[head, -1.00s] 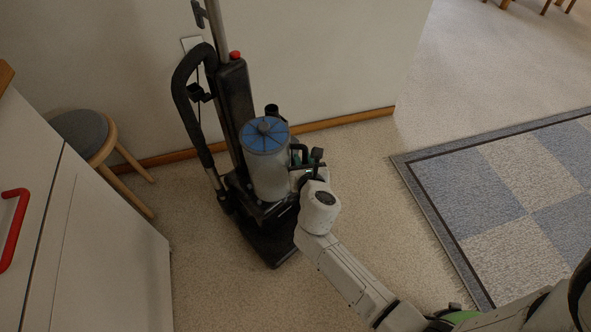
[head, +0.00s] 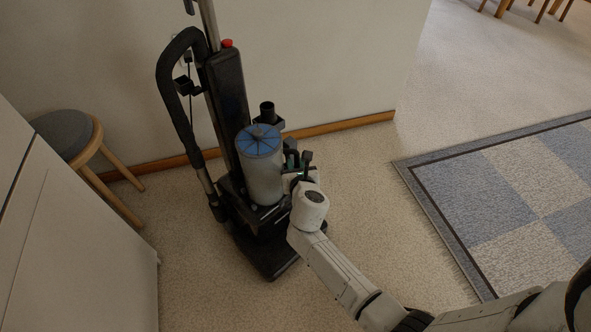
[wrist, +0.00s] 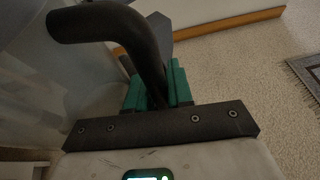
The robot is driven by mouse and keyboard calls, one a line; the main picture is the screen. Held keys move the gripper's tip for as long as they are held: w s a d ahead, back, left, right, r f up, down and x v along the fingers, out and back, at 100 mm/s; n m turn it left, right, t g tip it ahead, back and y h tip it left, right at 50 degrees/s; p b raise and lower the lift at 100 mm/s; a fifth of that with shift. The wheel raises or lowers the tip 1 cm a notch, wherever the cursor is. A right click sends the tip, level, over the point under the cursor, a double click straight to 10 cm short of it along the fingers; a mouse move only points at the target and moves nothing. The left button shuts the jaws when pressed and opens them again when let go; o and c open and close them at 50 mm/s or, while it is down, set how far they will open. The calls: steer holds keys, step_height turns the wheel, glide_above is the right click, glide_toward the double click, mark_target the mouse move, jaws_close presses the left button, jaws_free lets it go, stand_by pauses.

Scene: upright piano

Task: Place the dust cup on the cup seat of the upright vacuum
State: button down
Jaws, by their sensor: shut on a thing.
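The dust cup (head: 262,172) is a clear grey cylinder with a blue ribbed lid. In the head view it stands nearly upright in front of the black upright vacuum (head: 228,88). Its bottom is at or just above the cup seat (head: 268,214); I cannot tell if they touch. My gripper (head: 299,172) is at the cup's right side, shut on its dark handle. In the wrist view the green-padded fingers of my gripper (wrist: 157,88) close around the curved handle (wrist: 135,35), and the cup's clear wall (wrist: 45,85) fills the left. The seat is mostly hidden by the cup.
A round stool (head: 68,135) stands by the wall at left, near a white cabinet (head: 75,250). The vacuum's hose (head: 172,100) curves along its left side. A blue and beige checked rug (head: 500,190) lies at right. Floor between the rug and vacuum is clear.

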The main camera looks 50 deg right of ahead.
steer(key=shift+r, duration=0.1)
steer(key=c, duration=1)
jaws_free()
